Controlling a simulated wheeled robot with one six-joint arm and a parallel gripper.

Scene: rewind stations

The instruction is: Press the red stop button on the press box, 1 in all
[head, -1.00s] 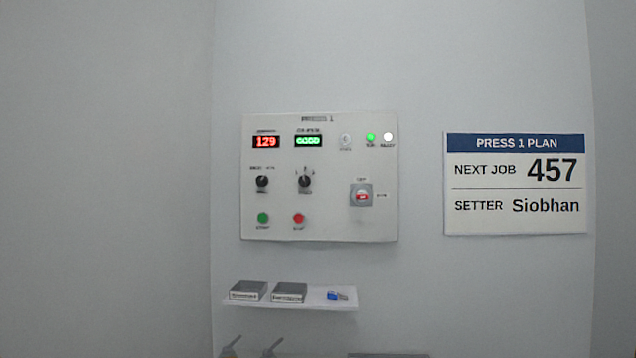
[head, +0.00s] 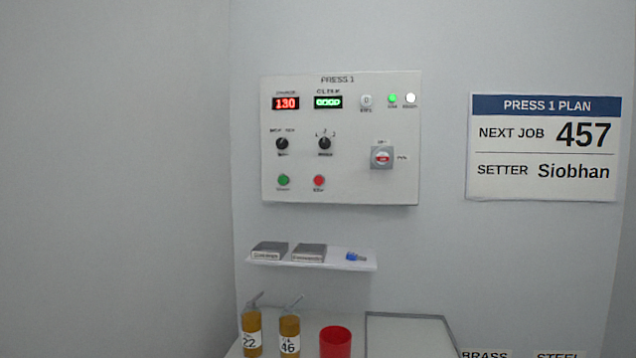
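The press box (head: 350,190) is a white panel on the wall, labelled PRESS 1. The red stop button (head: 319,181) is at its lower left, to the right of a green button (head: 284,181). Above them are two black knobs, a red display (head: 286,103) reading 130 and a green display (head: 328,102). A green lamp (head: 392,99) and a white lamp (head: 410,98) are lit at the upper right. A grey switch with a red handle (head: 382,158) is at the right. My gripper is not in view.
A white shelf (head: 340,264) below the box holds two grey trays and a small blue item. Below it, a bench carries two amber containers (head: 252,335) marked 22 and 46, a red cup (head: 335,342) and a grey-edged tray (head: 405,318). A plan sign (head: 545,185) hangs at right.

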